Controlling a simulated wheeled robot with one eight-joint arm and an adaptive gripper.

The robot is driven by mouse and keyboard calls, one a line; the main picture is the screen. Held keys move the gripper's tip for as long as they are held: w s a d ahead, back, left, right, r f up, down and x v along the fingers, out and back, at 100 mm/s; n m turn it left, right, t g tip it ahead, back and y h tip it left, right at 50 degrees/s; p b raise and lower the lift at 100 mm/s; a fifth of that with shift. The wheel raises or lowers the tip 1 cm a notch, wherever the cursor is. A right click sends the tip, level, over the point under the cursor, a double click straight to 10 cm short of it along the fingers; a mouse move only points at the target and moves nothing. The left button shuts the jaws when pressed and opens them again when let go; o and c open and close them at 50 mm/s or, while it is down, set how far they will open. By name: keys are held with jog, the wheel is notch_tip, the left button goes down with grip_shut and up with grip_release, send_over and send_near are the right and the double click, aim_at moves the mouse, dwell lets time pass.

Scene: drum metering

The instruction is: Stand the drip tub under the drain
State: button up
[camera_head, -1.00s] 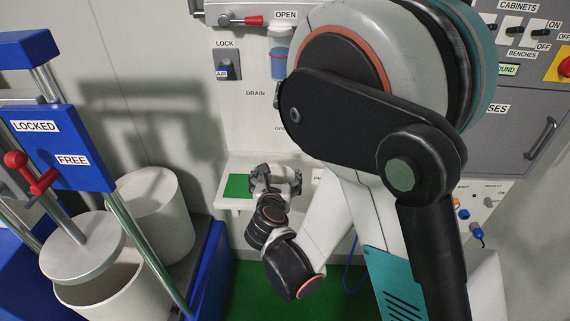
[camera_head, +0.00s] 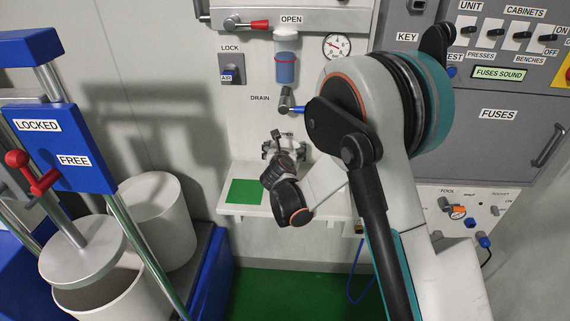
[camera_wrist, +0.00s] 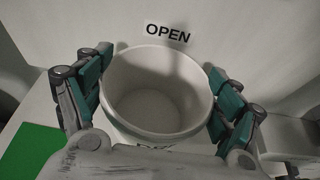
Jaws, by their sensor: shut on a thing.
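The drip tub (camera_wrist: 155,92), a round white empty tub, sits between my fingers in the wrist view, with a label on its front partly hidden. My gripper (camera_head: 284,145) is shut on it, one finger against each side. In the head view my wrist and fingers mostly hide the tub. The drain (camera_head: 287,98), a grey spout with a blue handle, comes out of the wall panel just above my gripper. A white shelf (camera_head: 229,209) with a green square (camera_head: 244,191) is below and to the left. I cannot tell the tub's exact height over the shelf.
A clear blue-filled bowl (camera_head: 285,66) hangs over the drain, with a round gauge (camera_head: 337,46) to its right. An OPEN label (camera_wrist: 167,33) is on the wall behind the tub. A blue press (camera_head: 62,150) and white bins (camera_head: 157,215) stand on the left.

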notch_tip(320, 180, down, 5)
jog(key=b, duration=0.2)
jog(key=shift+w+b, duration=0.1)
jog(key=shift+b, duration=0.2)
jog(key=shift+w+f, duration=0.1)
jog(key=shift+f, duration=0.05)
jog(key=o, duration=1)
jog(key=shift+o, duration=0.2)
jog(key=shift+r, duration=0.25)
jog(key=p+v, duration=0.3)
jog(key=v, duration=0.9)
